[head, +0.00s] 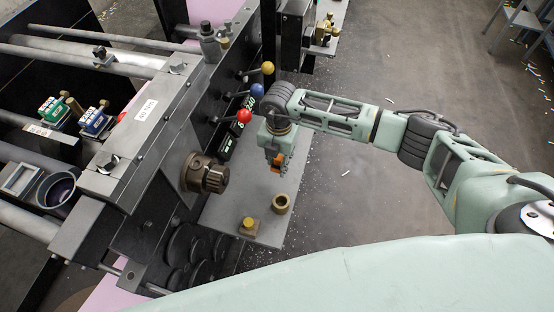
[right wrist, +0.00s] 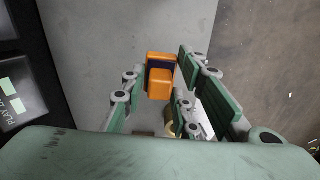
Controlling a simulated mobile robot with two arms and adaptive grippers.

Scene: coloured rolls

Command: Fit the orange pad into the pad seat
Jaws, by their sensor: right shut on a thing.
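The orange pad (right wrist: 159,88) is a small orange block with a dark blue part, between the green fingers of my right gripper (right wrist: 160,68) in the right wrist view. In the head view the right gripper (head: 277,153) points down over the grey shelf beside the machine, and a bit of orange shows at its tips. It is shut on the pad, which looks held above the shelf. I cannot tell for sure which part is the pad seat; an open square grey frame (head: 20,179) sits at the machine's left. My left gripper is out of view.
The grey shelf (head: 232,219) carries a brass ring (head: 281,203) and a brass-knobbed block (head: 248,226). Red (head: 244,115), blue (head: 257,90) and yellow (head: 267,68) knobbed levers and a toothed spindle (head: 212,178) stick out close by. A round cup (head: 57,190) stands beside the square frame.

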